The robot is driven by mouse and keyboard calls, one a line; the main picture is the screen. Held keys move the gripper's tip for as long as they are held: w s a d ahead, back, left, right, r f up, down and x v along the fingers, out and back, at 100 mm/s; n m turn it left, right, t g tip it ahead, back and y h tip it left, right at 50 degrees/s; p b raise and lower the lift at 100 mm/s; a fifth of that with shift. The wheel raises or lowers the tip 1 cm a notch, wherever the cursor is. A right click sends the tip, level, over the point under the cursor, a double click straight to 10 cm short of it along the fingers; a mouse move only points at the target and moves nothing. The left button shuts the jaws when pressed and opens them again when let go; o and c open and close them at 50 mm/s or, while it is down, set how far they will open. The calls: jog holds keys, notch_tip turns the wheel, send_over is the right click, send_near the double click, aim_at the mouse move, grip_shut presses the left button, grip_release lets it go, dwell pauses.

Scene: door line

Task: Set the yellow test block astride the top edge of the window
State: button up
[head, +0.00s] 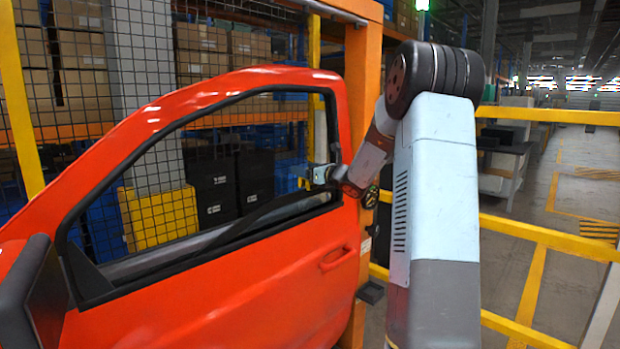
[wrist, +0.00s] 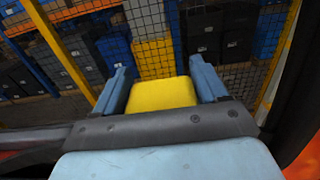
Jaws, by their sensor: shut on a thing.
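The yellow test block (wrist: 162,95) sits between the two blue fingers of my gripper (wrist: 160,88) in the wrist view. My gripper (head: 316,176) is shut on it. In the head view only a small yellow bit of the block (head: 302,182) shows past the gripper. The gripper is inside the outline of the red door's window opening (head: 215,175), near its right end and above the lower sill. The window's top edge is hard to make out, and I cannot tell any contact between block and window.
The red door (head: 230,290) fills the left and middle. Its red window frame (head: 235,82) arches above the gripper. An orange post (head: 361,120) stands close at the right. Behind are a wire mesh fence, a yellow pillar guard (head: 160,216) and dark bins (head: 215,190).

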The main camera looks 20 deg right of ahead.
notch_tip(320, 180, down, 2)
jog(key=shift+a+f, duration=0.1)
jog(key=shift+f, duration=0.15)
jog(key=o, duration=1.3)
jog(key=shift+c, duration=0.2)
jog(key=v, duration=1.2)
jog(key=s+a+r+n+g+y, duration=0.1)
jog(key=s+a+n+g, duration=0.4)
jog(key=s+a+n, duration=0.5)
jog(key=s+a+n+g+y, duration=0.1)
jog(key=s+a+n+g, duration=0.5)
jog(key=a, duration=0.8)
jog(key=s+a+n+g+h, duration=0.1)
jog(key=s+a+n+h, duration=0.25)
jog(key=s+n, duration=0.7)
jog(key=s+d+n+t+h, duration=0.1)
jog(key=s+d+n+h, duration=0.4)
jog(key=s, duration=0.6)
jog(key=shift+s+d+f, duration=0.35)
jog(key=shift+d, duration=0.4)
